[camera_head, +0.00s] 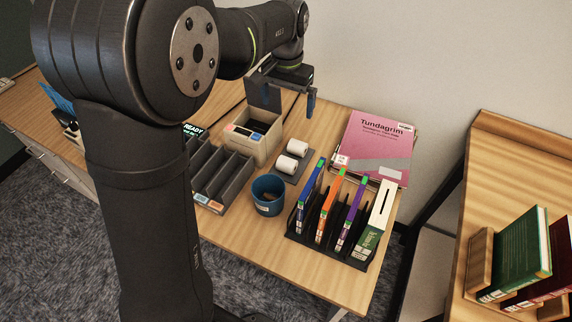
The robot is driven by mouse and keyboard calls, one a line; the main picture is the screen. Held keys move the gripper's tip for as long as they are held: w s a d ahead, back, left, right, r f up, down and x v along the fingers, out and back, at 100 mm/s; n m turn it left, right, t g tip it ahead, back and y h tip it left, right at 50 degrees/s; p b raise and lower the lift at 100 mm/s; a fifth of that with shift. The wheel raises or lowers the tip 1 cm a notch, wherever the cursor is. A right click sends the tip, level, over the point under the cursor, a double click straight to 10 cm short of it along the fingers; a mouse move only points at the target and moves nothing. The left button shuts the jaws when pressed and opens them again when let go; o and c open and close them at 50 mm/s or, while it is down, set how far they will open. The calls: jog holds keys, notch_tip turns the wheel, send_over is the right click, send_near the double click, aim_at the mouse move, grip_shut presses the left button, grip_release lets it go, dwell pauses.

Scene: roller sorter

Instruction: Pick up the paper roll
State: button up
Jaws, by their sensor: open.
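Two white paper rolls lie on a small dark grey tray (281,175) near the middle of the table. One paper roll (297,148) is farther back, and the other paper roll (286,164) is nearer the front edge. My gripper (287,97) is above and behind the rolls, apart from them. It is open, with nothing seen between its fingers.
A beige box (246,147) stands left of the rolls, with a dark slotted tray (218,182) in front of it. A blue cup (268,207) and a rack of upright books (337,245) stand nearer the front. A pink book (372,150) lies at right.

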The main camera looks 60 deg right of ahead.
jog(key=c, duration=0.5)
jog(key=h, duration=0.1)
send_near(287, 160)
notch_tip(287, 160, down, 6)
jog(key=shift+d+r, duration=0.15)
jog(key=shift+r, duration=0.05)
jog(key=shift+d+f, duration=0.15)
jog(key=shift+f, duration=1.25)
jog(key=shift+d+f, duration=0.15)
jog(key=shift+f, duration=1.3)
